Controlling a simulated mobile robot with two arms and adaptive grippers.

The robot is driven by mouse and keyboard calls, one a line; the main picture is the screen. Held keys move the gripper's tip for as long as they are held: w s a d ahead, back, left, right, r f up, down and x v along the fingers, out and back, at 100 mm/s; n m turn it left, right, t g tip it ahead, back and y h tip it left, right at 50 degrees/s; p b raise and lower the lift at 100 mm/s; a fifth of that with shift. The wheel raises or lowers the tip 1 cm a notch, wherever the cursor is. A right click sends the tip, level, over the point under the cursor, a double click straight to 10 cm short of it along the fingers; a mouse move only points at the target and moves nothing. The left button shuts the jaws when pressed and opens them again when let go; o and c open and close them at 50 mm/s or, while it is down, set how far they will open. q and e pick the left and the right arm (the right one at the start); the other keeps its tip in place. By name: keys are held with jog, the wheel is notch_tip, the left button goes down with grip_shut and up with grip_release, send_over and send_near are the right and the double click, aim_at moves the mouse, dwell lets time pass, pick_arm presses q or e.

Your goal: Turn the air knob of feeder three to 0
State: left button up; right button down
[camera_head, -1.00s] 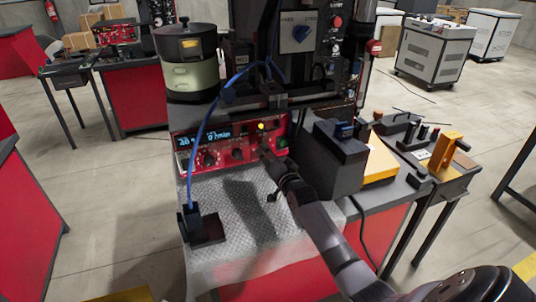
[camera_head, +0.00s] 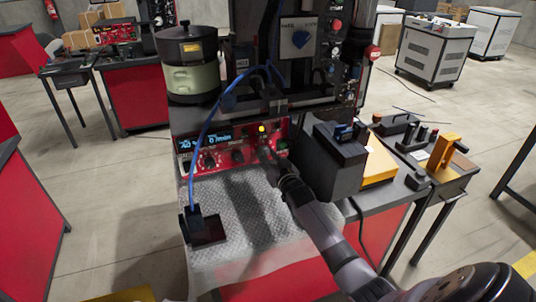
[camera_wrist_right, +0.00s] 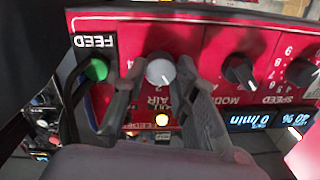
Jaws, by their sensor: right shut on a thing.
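The red feeder panel (camera_head: 222,162) is at the front of the machine table in the head view, with a lit display. The grey-white air knob (camera_wrist_right: 160,70) shows in the right wrist view, where the panel appears upside down. My right gripper (camera_head: 264,154) reaches the right part of the panel in the head view and hides the knob there. In the right wrist view my right gripper (camera_wrist_right: 161,76) has one finger on each side of the air knob and is shut on it. The knob's pointer setting is not clear. My left gripper is out of view.
In the wrist view a green feed button (camera_wrist_right: 96,69) and the black mode knob (camera_wrist_right: 238,70) flank the gripper. A blue cable (camera_head: 203,135) runs down to a black block (camera_head: 202,229). A dark box (camera_head: 335,165) stands right of the panel.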

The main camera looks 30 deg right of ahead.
jog(key=n, duration=1)
jog(key=shift+a+g+h, duration=0.1)
jog(key=shift+g+h, duration=0.2)
jog(key=shift+h, duration=0.1)
jog(key=shift+n, duration=0.3)
jog(key=c, duration=1.3)
grip_release()
jog(key=v, duration=1.2)
